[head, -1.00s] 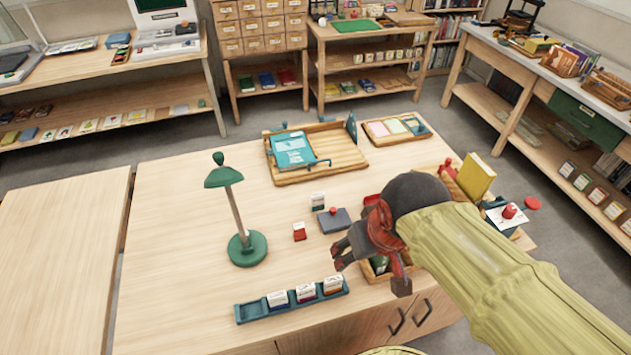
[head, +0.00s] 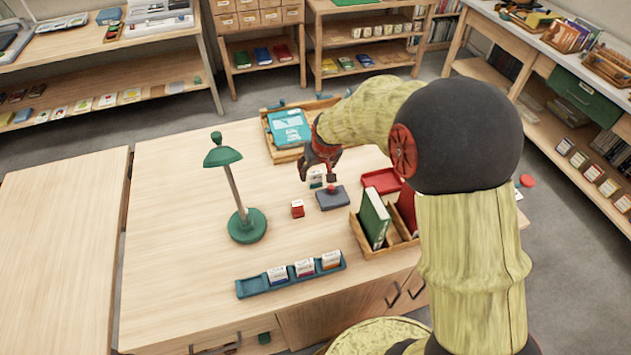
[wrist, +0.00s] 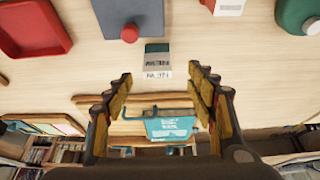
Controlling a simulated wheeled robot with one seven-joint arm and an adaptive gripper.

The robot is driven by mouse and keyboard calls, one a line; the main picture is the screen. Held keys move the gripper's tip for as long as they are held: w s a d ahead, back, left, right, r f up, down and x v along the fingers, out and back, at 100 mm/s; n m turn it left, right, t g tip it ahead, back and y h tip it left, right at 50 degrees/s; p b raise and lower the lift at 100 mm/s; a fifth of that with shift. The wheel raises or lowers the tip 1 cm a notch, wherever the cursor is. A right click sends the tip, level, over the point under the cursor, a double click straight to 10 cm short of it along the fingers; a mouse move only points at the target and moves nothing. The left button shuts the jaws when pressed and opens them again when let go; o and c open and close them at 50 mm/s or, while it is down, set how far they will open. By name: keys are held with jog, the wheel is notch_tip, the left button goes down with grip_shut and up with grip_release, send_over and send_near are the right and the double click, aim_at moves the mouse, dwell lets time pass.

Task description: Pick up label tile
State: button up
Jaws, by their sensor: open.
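A small label tile (head: 316,182) with a white face and a dark green part stands on the table, behind the dark ink pad. In the wrist view the tile (wrist: 157,58) lies just beyond my fingertips, centred between them, with dark lettering on its white edge. My gripper (head: 318,172) hangs above it and partly hides it. In the wrist view my gripper (wrist: 161,75) is open, its two fingers wide apart with nothing between them. A red and white tile (head: 297,208) stands to the left, and more tiles (head: 304,268) sit in the teal rack (head: 255,287).
The dark pad (head: 333,198) with a red knob is close by the tile. A red tray (head: 382,180) and a wooden book holder (head: 372,247) stand right. A green lamp (head: 247,225) stands left. A wooden tray (head: 285,155) with a teal folder is behind.

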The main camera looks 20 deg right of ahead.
aim_at(316, 174)
jog(key=b+x, duration=0.2)
jog(key=x, duration=0.5)
jog(key=shift+d+f+b, duration=0.2)
jog(key=shift+f+b, duration=0.05)
jog(key=shift+b, duration=0.15)
jog(key=shift+r, duration=0.1)
jog(key=shift+c, duration=0.4)
jog(key=c, duration=1.3)
jog(key=shift+r, duration=0.1)
